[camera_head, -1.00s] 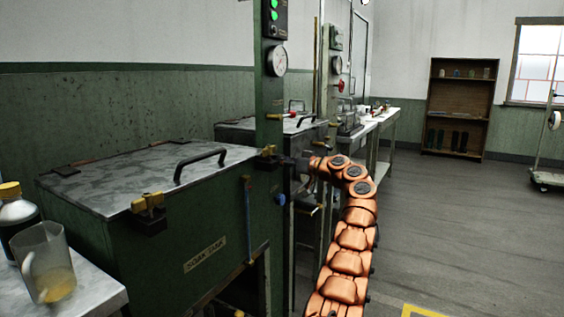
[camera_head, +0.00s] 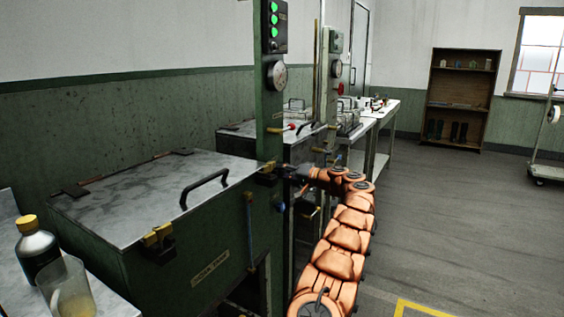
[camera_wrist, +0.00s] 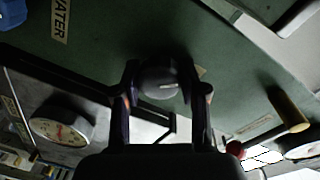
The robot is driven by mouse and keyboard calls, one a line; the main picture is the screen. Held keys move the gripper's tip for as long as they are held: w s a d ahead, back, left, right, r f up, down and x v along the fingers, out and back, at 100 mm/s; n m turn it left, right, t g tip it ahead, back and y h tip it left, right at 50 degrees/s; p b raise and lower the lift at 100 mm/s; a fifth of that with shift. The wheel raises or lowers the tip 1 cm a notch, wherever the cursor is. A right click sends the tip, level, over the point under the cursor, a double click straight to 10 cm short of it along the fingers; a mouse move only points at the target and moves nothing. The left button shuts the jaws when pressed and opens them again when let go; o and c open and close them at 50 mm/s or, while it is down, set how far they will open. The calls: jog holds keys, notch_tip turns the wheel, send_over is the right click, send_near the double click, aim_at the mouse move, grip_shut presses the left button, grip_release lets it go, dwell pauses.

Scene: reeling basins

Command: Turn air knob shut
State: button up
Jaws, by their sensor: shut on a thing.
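A dark round knob (camera_wrist: 160,82) with a pale mark on its face sits between the fingers of my gripper (camera_wrist: 165,92) in the wrist view. It stands out from a green panel (camera_wrist: 100,45); its own label is mostly hidden behind the fingers. My gripper is shut on this knob, one finger on each side. In the head view my gripper (camera_head: 287,171) is at the green post (camera_head: 269,130), beside the tank's right end. The knob cannot be made out there.
The panel also carries a WATER label (camera_wrist: 61,18) and a blue knob (camera_wrist: 12,13). A soak tank (camera_head: 150,195) with a handled lid stands left of the post. A bottle (camera_head: 37,250) and a jug (camera_head: 68,290) are at lower left. Open floor (camera_head: 450,220) lies right.

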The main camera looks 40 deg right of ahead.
jog(key=m+p, duration=0.1)
jog(key=p, duration=0.1)
jog(key=m+p, duration=0.2)
jog(key=shift+r, duration=0.3)
jog(key=m+p, duration=0.4)
jog(key=shift+d+f+y, duration=0.1)
jog(key=shift+f+y, duration=0.15)
jog(key=shift+y, duration=0.15)
jog(key=shift+f+m, duration=0.1)
jog(key=shift+m, duration=0.2)
jog(key=o, duration=1.1)
jog(key=shift+o, duration=0.2)
jog(key=v, duration=1.2)
jog(key=shift+r, duration=0.2)
